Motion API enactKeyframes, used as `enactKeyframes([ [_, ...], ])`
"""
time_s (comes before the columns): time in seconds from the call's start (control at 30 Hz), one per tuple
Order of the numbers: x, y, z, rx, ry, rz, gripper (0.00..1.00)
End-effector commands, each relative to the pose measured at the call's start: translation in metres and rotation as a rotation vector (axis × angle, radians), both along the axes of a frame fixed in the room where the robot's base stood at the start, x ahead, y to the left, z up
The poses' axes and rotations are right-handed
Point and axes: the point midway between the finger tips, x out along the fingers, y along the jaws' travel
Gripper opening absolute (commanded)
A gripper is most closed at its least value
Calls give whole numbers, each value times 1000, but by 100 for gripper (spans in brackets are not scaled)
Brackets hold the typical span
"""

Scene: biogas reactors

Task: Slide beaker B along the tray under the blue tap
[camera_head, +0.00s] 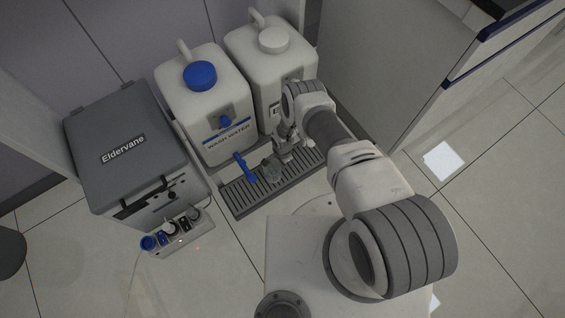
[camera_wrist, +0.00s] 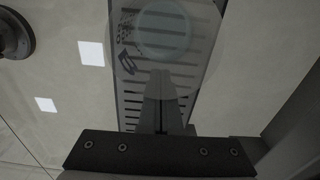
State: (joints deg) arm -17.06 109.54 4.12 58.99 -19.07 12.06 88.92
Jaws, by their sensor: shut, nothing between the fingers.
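Beaker B (camera_wrist: 185,58) is a clear beaker, seen from above in the wrist view, with a dark letter mark on its left side. It stands over the slotted tray (camera_wrist: 132,112). My gripper (camera_wrist: 160,74) is shut and empty, its tips overlapping the beaker's lower edge in the picture; I cannot tell whether they touch it. In the head view my gripper (camera_head: 270,172) is low over the tray (camera_head: 242,197), just right of the blue tap (camera_head: 244,168). I cannot make out the beaker clearly there.
The wash water container (camera_head: 208,97) with a blue cap and a second white container (camera_head: 262,62) stand behind the tray.

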Motion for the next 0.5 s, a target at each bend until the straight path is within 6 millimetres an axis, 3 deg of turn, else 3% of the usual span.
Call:
enactKeyframes([
  [0.27, -2, 3, 1, 0, 0, 2, 0],
  [0.5, -17, 25, 1, 0, 0, 4, 0],
])
